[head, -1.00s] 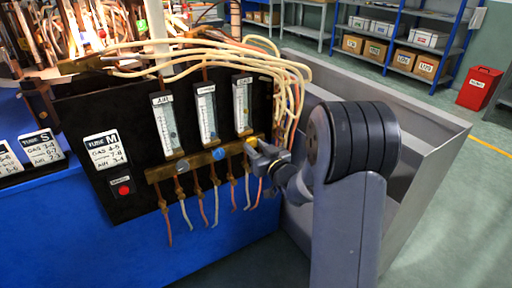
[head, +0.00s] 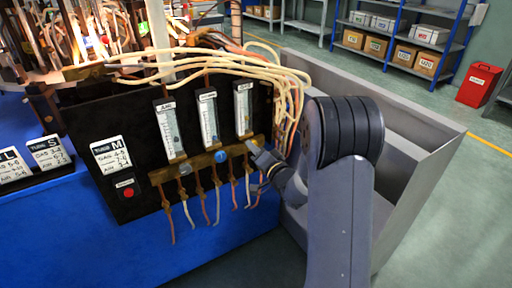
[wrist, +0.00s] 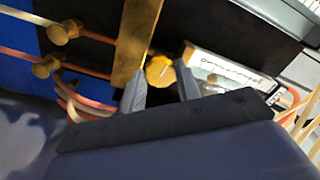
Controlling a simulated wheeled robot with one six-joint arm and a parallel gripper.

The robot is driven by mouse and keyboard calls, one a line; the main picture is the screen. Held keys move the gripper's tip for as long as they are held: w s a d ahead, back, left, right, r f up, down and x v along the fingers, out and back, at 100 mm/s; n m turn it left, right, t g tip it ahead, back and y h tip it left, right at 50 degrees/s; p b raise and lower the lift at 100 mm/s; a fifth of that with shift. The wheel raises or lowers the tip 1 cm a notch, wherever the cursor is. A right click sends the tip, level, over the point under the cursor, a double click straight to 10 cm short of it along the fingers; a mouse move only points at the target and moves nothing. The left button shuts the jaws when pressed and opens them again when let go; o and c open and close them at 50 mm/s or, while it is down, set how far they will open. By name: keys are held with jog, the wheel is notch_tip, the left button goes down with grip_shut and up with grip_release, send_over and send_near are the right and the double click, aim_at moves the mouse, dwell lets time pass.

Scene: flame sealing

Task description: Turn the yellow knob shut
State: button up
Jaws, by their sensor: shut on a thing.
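The yellow knob (wrist: 159,71) shows in the wrist view between the two fingers of my gripper (wrist: 166,66), which is shut on it. It sits beside the brass bar (wrist: 130,45). In the head view my gripper (head: 254,148) is at the right end of the brass bar (head: 203,161), below the rightmost flow tube (head: 244,110). It hides most of the knob there. The blue knob (head: 221,156) is at the middle of the bar and a grey knob (head: 185,169) is to its left.
Thin hoses (head: 218,205) hang below the bar. Pale hoses (head: 230,62) loop above the black panel and down its right side, close to my arm. A red button (head: 128,192) is on the panel's left. A grey metal bin (head: 415,190) stands right of my arm.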

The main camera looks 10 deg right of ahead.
jog(key=shift+m+p, duration=1.65)
jog(key=shift+m, duration=2.95)
jog(key=o, duration=1)
jog(key=v, duration=1.1)
jog(key=shift+r, duration=0.1)
jog(key=shift+w, duration=0.2)
